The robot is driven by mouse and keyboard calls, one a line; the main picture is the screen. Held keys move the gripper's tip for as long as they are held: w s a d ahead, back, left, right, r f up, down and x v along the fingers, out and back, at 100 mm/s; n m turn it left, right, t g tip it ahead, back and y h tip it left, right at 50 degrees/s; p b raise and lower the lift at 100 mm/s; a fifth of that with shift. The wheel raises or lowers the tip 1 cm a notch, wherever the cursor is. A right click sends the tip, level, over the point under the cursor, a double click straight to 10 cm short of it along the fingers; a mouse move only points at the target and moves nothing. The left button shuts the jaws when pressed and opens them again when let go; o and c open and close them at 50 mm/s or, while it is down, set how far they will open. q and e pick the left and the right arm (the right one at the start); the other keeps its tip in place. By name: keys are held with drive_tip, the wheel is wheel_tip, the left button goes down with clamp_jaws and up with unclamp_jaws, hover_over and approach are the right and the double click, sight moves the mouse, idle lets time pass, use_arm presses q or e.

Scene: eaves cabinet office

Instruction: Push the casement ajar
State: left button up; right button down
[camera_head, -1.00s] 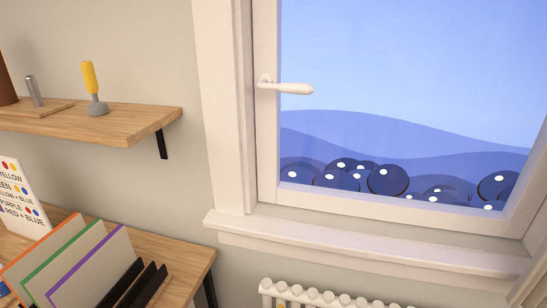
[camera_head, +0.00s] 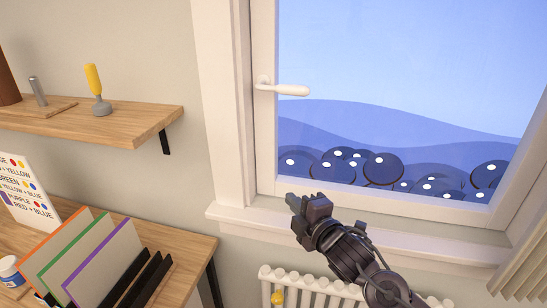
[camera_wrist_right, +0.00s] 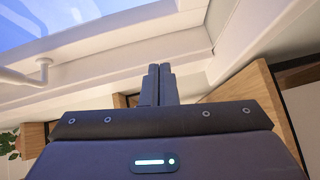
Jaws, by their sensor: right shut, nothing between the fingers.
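The casement (camera_head: 263,150) is a white-framed window sash with a blue pane. Its white handle (camera_head: 290,90) sits on the left stile and points level to the right. The sash looks closed in its frame, though a small gap would be hard to see. My right gripper (camera_head: 291,198) is shut and empty in front of the sash's bottom rail, below the handle; I cannot tell whether it touches. In the right wrist view the shut fingers (camera_wrist_right: 157,72) point toward the white frame, with the handle (camera_wrist_right: 25,76) to the left. My left gripper is not in view.
A wooden shelf (camera_head: 140,118) holds a yellow-handled tool (camera_head: 96,88) at left. Below it is a desk (camera_head: 190,250) with coloured folders (camera_head: 75,250). A white radiator (camera_head: 285,280) stands under the sill (camera_head: 235,213). A pleated curtain (camera_head: 525,260) hangs at lower right.

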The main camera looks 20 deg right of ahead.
wheel_tip(320, 180, up, 4)
drive_tip(key=w+a+n+t+y, duration=0.1)
drive_tip(key=n, duration=0.1)
drive_tip(key=p, duration=0.3)
approach(265, 152)
drive_tip(key=w+a, duration=0.2)
drive_tip(key=a, duration=0.1)
drive_tip(key=w+p, duration=0.1)
drive_tip(key=w+d, duration=0.1)
drive_tip(key=shift+w+d+p, duration=0.15)
drive_tip(key=shift+w+p, duration=0.25)
drive_tip(key=shift+w+d, duration=0.2)
drive_tip(key=shift+w, duration=0.05)
drive_tip(key=shift+w+d+f, duration=0.1)
drive_tip(key=shift+w+d, duration=0.05)
drive_tip(key=shift+w, duration=0.05)
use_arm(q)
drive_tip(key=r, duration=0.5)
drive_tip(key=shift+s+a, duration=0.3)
